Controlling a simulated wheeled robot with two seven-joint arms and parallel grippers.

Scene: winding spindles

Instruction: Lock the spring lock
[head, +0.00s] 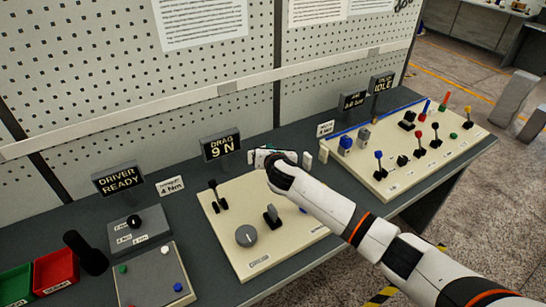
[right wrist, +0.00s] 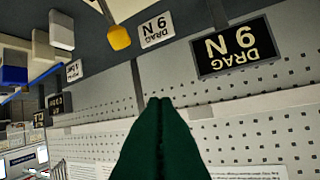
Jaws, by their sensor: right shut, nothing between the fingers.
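I cannot tell for sure which fitting is the spring lock. My right gripper (head: 264,160) is over the back edge of this panel, in front of the pegboard wall, and hides part of what is there. In the right wrist view its dark green fingers (right wrist: 160,105) are shut and empty, with an orange-yellow knob (right wrist: 119,38) beyond them. My left gripper is not in view.
A "DRAG 9 N" sign (head: 221,146) stands behind the panel. At left are a "DRIVER READY" sign (head: 118,179), a black handle (head: 86,254) and a red bin (head: 56,272).

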